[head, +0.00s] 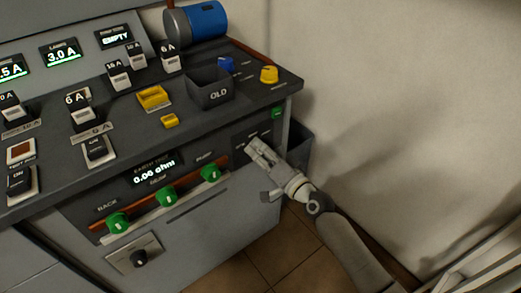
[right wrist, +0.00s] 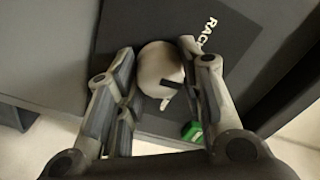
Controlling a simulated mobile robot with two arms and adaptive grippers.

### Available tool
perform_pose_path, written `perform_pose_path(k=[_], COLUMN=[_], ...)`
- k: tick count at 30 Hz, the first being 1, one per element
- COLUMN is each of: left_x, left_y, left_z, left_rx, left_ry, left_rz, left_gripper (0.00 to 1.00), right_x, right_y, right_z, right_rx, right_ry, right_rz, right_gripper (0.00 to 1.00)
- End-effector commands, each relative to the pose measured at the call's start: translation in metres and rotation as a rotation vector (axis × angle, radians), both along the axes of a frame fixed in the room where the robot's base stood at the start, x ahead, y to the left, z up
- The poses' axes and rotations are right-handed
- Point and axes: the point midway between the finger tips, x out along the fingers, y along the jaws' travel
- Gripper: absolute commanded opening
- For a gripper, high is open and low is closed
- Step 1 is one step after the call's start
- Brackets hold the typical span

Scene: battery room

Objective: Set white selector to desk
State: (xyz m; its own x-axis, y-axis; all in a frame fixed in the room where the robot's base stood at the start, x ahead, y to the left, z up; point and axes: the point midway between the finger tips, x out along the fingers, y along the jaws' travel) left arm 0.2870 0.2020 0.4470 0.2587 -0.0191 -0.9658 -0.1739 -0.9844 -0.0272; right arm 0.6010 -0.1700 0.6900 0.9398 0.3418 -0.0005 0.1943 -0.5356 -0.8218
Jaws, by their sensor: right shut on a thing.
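The white selector (right wrist: 160,66) is a round white knob with a dark mark on its lower right side, on a dark plate (right wrist: 150,25). The word RACK is printed on the plate near the knob; no desk label can be read. My right gripper (right wrist: 158,80) is shut on the knob, one finger on each side. In the head view my right gripper (head: 256,146) is at the right end of the console front and hides the knob. My left gripper is not in view.
Three green knobs (head: 167,196) line the console front to the left, under a display reading 0.00 ohm (head: 155,171). A green part (head: 278,113) sits just above right of the gripper. A bin labelled OLD (head: 213,95) stands on top. A wall closes the right.

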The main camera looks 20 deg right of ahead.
Motion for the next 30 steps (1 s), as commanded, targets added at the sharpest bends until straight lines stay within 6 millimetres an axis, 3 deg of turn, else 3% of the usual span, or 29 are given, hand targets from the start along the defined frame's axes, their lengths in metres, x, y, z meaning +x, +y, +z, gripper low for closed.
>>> perform_pose_path(k=[22,23,27,30], left_x=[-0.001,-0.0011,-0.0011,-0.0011], left_y=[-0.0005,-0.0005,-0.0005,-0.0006], left_z=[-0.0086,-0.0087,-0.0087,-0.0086], left_rx=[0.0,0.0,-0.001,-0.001], left_ry=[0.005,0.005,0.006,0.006], left_rz=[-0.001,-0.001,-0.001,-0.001], left_gripper=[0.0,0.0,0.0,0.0], right_x=[0.0005,0.0005,0.0004,0.0003], right_y=[-0.0011,-0.0011,-0.0008,-0.0006], right_z=[0.0009,0.0009,0.0008,0.0006], right_rx=[0.079,0.078,0.078,0.078], right_ry=[0.025,0.025,0.026,0.026], right_rz=[-0.003,-0.003,-0.002,-0.001], right_gripper=[0.12,0.39,0.57,0.58])
